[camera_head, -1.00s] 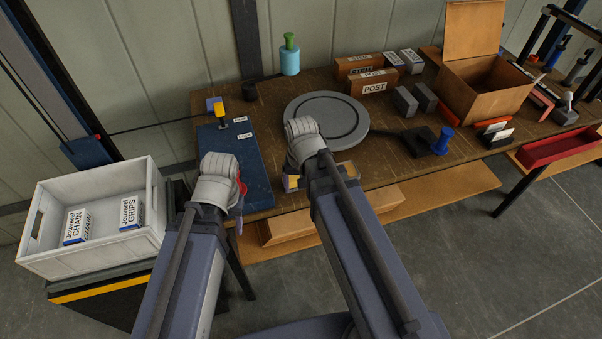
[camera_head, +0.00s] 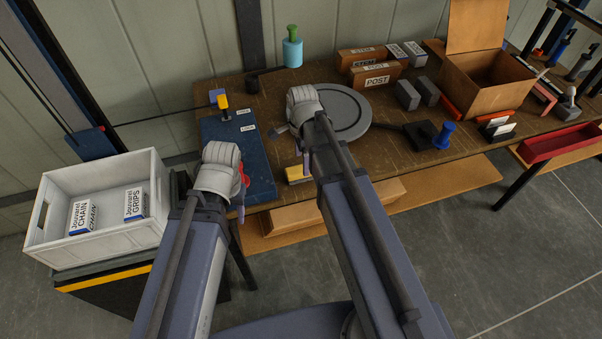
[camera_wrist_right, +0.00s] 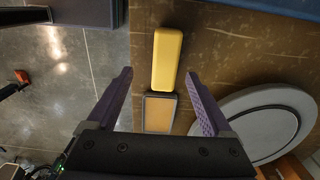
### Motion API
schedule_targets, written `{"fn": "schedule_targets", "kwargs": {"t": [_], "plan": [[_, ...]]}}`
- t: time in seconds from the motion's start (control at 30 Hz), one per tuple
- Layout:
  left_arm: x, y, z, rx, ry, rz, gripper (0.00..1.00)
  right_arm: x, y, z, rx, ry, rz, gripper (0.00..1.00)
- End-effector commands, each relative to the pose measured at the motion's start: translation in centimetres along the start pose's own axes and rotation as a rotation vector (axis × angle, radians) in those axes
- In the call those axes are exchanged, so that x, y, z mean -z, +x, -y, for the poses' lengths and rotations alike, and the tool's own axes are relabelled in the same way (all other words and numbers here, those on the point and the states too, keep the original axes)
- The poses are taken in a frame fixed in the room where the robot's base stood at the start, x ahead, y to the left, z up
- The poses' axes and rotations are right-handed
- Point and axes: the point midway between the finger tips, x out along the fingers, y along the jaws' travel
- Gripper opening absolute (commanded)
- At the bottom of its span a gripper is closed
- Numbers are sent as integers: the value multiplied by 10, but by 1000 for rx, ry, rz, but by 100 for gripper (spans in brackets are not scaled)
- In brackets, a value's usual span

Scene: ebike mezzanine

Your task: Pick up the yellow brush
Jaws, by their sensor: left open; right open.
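The yellow brush (camera_head: 298,175) lies near the front edge of the workbench, partly behind my right arm. In the right wrist view its rounded yellow part (camera_wrist_right: 167,58) lies lengthwise ahead of my right gripper (camera_wrist_right: 159,76). A tan, dark-edged block (camera_wrist_right: 158,113) sits at its near end, between the fingers; I cannot tell if it is part of the brush. My right gripper (camera_head: 292,150) is open and empty, above the bench by the brush. My left gripper (camera_head: 241,198) is open, mostly hidden by its own wrist, by the blue mat's front corner.
The blue mat (camera_head: 235,155) and a grey round plate (camera_head: 350,116) flank the brush. A white crate (camera_head: 60,245) stands at left.

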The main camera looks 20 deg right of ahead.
Motion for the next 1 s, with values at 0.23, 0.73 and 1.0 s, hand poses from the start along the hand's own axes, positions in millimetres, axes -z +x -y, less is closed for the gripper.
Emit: {"fn": "schedule_targets", "kwargs": {"t": [0.23,0.73,1.0], "plan": [[1,23,-2,0,-1,0,50,0,24,1,0,-2,0,85],[3,46,-4,0,-1,0,50,1,46,6,1,-3,0,85],[4,76,-7,0,-1,0,50,2,77,8,1,-3,0,85]]}}
